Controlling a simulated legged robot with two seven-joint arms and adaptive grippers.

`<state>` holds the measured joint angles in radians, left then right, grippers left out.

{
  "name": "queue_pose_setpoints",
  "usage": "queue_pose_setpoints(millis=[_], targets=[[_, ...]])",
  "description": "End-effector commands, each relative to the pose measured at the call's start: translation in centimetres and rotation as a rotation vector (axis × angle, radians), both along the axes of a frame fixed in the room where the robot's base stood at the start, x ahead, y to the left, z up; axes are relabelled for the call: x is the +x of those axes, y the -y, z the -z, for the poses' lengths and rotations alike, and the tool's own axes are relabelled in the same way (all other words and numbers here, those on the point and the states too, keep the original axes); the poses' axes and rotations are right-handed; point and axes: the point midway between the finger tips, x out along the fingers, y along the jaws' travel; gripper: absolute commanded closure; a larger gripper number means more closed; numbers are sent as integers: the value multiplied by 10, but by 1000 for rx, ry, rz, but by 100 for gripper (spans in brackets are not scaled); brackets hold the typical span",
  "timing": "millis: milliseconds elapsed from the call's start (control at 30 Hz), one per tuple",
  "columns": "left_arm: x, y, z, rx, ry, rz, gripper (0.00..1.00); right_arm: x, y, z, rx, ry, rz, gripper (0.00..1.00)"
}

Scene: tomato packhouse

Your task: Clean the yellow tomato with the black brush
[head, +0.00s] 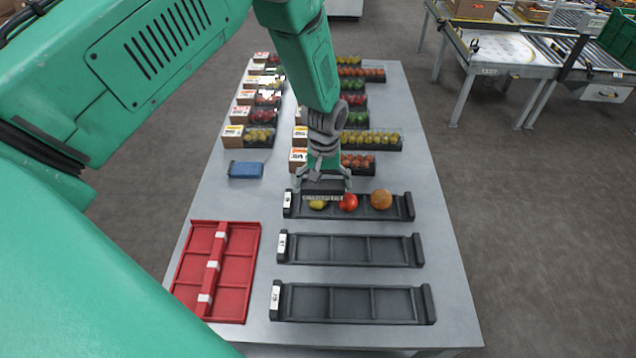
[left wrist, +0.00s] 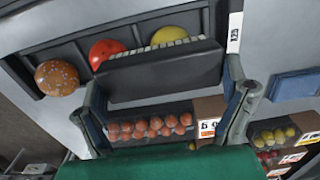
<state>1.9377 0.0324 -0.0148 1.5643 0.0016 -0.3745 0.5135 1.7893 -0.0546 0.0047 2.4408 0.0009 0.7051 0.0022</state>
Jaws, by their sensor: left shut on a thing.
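The yellow tomato (head: 317,205) lies in the left compartment of the far black tray (head: 398,207). A red tomato (head: 348,202) and a speckled orange-brown one (head: 381,199) lie to its right. My left gripper (head: 323,180) is shut on the black brush (head: 322,188), directly over the yellow tomato. In the left wrist view, the brush (left wrist: 165,74) spans both fingers and its pale bristles (left wrist: 160,47) face the yellow tomato (left wrist: 170,34). My right gripper is not in view.
Two empty black trays (head: 420,251) (head: 430,303) lie nearer on the grey table (head: 450,290). A red divided tray (head: 252,271) and a blue block (head: 245,169) are at left. Rows of packed tomato boxes (head: 372,140) stand behind my gripper.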

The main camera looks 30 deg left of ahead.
Motion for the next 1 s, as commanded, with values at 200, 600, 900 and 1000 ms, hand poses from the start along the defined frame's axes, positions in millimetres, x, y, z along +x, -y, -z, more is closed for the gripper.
queue_pose_setpoints(millis=[200,600,900,1000], targets=[[5,8,0,0,2,1,35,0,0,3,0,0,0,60],[4,6,-2,0,4,0,35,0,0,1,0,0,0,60],[-3,-6,-3,0,5,0,35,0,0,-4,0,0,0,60],[-6,-10,-3,0,4,0,35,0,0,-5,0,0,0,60]])
